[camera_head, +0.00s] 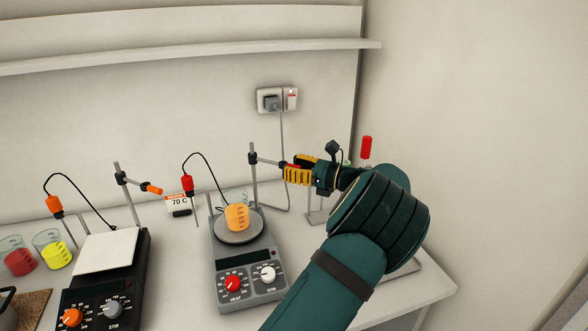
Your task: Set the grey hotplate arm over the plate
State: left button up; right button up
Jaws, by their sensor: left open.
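The grey hotplate (250,289) stands mid-bench, with a red knob and a white knob. A beaker of orange liquid (237,217) sits on its round plate (240,237). Its upright rod (253,182) rises behind the plate. From a dark clamp on the rod, the hotplate arm (268,161) points right, away from above the plate. The red shows between the fingers; contact cannot be told. My right gripper is not in view.
A black hotplate (104,285) with a white top and orange-tipped arm (152,189) stands left. A red-handled probe (187,184) hangs beside the grey hotplate. Beakers of red (19,262) and yellow (56,256) liquid stand far left. A wall socket (277,99) and shelf are behind.

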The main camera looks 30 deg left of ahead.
pick_arm(q)
grip_shut()
